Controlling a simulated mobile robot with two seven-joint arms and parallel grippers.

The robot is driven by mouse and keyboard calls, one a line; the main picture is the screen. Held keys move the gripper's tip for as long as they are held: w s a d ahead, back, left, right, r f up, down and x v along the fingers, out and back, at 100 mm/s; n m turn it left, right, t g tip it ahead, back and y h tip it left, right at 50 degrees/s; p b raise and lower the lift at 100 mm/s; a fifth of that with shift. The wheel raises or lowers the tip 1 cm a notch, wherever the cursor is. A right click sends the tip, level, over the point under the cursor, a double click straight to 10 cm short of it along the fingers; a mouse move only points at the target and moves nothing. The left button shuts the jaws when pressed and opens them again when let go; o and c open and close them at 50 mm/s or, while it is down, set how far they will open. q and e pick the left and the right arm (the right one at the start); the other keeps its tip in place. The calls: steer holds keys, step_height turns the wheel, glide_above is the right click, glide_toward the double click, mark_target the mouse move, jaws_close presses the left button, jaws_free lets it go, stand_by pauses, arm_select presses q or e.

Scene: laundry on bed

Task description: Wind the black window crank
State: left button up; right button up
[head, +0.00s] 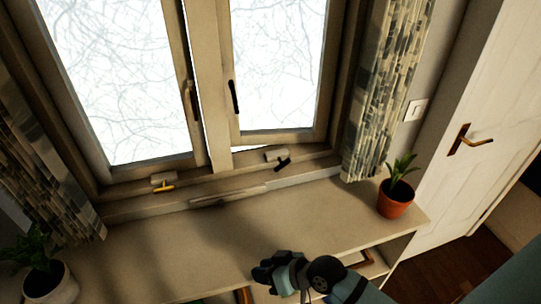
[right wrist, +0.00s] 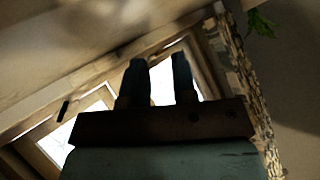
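The black window crank (head: 283,164) sits on the lower frame of the right window sash (head: 275,142), with a pale housing behind it. That sash stands slightly ajar, with a bright gap along its bottom edge. My right gripper (head: 264,272) is over the front part of the sill shelf, well below the crank in the head view and apart from it. In the right wrist view, the right gripper's two fingers (right wrist: 159,60) stand apart with nothing between them. I cannot make out the crank in that view. My left gripper is not in view.
A gold crank (head: 163,186) sits under the left sash. A potted plant (head: 395,200) stands at the shelf's right end, another (head: 50,283) at lower left. Curtains (head: 385,85) hang at both sides. The shelf (head: 200,240) between gripper and window is clear. A white door (head: 485,120) is at right.

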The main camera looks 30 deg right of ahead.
mark_target(283, 167)
steer(key=w+d+m+t+h, duration=0.2)
steer(key=w+d+m+t, duration=0.1)
steer(key=w+d+m, duration=0.1)
steer(key=w+d+m+t+h, duration=0.2)
steer(key=w+d+m+t, duration=0.1)
steer(key=w+d, duration=0.3)
steer(key=w+d+m+t+h, duration=0.2)
steer(key=w+d+m, duration=0.2)
steer(key=w+m, duration=0.1)
steer(key=shift+w+d+f+t+p, duration=0.3)
steer(key=shift+w+d+f+t, duration=0.1)
steer(key=shift+w, duration=0.2)
steer(key=d+m+h, duration=0.1)
steer(key=d, duration=0.1)
steer(key=w+d+f+m+h, duration=0.1)
steer(key=d+h, duration=0.1)
steer(key=d+m+h, duration=0.1)
steer(key=d+h, duration=0.1)
steer(key=shift+w+d+f+m, duration=0.25)
steer(key=shift+d+f+m, duration=0.05)
steer(key=shift+d+m, duration=0.1)
steer(key=shift+w+d+g, duration=0.1)
steer(key=shift+w+g, duration=0.1)
steer(key=shift+g, duration=0.1)
steer(key=x, duration=1.3)
steer(key=shift+w+r+b, duration=0.1)
steer(key=shift+b, duration=0.25)
jaws_close()
